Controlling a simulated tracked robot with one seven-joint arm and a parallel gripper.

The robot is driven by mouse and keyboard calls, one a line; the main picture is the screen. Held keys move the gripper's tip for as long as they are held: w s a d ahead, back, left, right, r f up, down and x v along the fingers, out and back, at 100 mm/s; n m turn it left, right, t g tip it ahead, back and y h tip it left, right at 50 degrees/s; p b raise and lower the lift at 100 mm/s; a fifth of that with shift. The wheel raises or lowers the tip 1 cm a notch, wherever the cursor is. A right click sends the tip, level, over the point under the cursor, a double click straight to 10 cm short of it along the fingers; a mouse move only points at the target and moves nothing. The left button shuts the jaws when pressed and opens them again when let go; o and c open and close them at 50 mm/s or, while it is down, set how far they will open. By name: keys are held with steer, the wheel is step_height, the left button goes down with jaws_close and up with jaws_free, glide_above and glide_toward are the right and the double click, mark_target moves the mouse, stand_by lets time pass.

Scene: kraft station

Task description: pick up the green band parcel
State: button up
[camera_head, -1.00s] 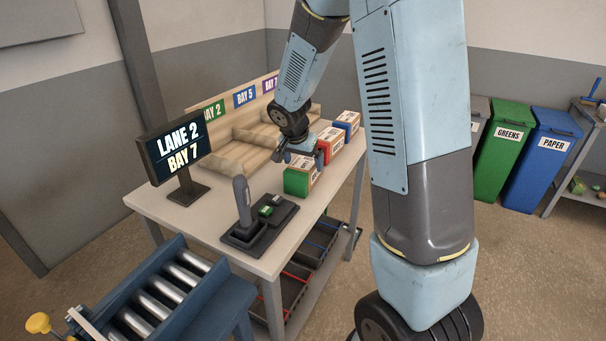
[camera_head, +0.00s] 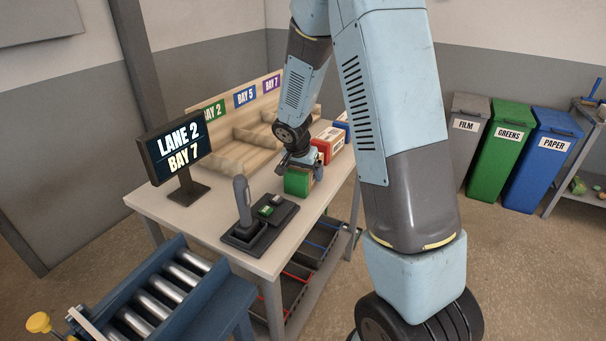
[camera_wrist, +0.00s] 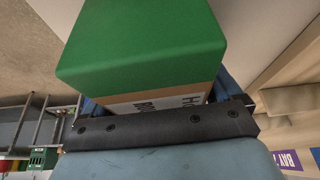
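The green band parcel (camera_head: 297,182) is a small cardboard box with a wide green band, standing near the table's right edge. In the wrist view the parcel (camera_wrist: 140,45) fills the upper middle, its printed cardboard part close to my gripper's dark bar. My gripper (camera_head: 301,168) is low over the parcel, with its blue fingers (camera_wrist: 160,102) on either side of it. Parts of the fingers are hidden behind the parcel, so I cannot tell whether they press on it. The parcel appears to be at table level.
A red-banded parcel (camera_head: 327,147) and a blue-banded one (camera_head: 342,127) stand just behind. A control box with a lever (camera_head: 258,225) is in front. A wooden bay rack (camera_head: 245,135) and the LANE 2 BAY 7 screen (camera_head: 178,150) stand left.

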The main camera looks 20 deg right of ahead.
steer(key=c, duration=1)
steer(key=shift+r, duration=0.1)
